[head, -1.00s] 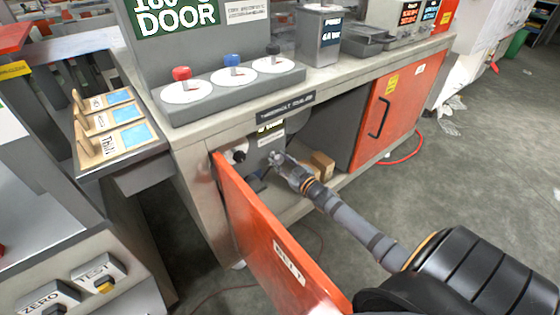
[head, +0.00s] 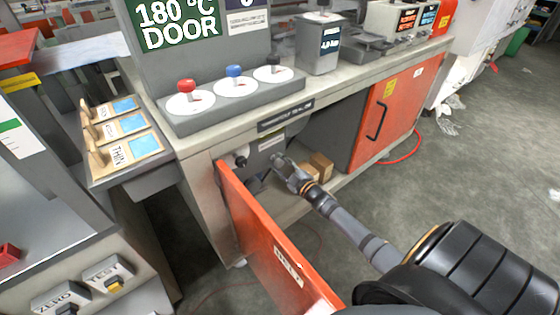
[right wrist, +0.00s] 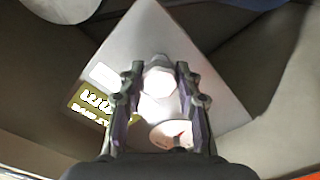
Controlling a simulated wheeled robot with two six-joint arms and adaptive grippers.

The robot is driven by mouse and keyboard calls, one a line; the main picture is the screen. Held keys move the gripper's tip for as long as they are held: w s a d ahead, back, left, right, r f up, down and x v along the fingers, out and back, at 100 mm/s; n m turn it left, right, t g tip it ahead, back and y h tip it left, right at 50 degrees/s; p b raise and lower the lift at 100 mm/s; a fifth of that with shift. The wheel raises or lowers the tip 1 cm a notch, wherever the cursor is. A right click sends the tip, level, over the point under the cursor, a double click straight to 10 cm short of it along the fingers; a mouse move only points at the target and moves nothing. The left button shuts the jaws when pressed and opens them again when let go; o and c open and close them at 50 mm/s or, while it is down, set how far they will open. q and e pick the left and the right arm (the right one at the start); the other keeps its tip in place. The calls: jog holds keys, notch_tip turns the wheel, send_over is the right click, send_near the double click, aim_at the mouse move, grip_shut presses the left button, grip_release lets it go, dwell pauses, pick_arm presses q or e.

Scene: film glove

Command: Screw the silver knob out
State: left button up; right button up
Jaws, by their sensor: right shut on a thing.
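The silver knob (right wrist: 158,82) is a bright, washed-out shape on a grey panel (right wrist: 200,70) in the right wrist view. My right gripper (right wrist: 157,90) has one finger on each side of it and is shut on it. In the head view my right gripper (head: 278,160) reaches into the open cabinet below the counter, at the grey panel. The knob is hidden behind the fingers there. My left gripper is not in view.
An open orange door (head: 262,240) stands left of my right arm. Cardboard boxes (head: 320,165) lie to the right inside. The counter edge (head: 235,140) is just above.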

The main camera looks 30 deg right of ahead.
jog(key=n+p, duration=0.1)
jog(key=n, duration=0.1)
jog(key=shift+n, duration=0.4)
jog(key=n, duration=0.2)
jog(key=shift+n, duration=0.4)
jog(key=n, duration=0.2)
jog(key=shift+n+p, duration=0.3)
jog(key=shift+p, duration=0.1)
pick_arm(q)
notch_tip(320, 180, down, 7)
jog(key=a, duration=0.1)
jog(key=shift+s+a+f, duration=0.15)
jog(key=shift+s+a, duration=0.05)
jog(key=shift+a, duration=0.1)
pick_arm(e)
jog(key=shift+n, duration=1.6)
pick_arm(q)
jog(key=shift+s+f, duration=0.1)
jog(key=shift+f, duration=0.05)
pick_arm(e)
jog(key=o, duration=1.2)
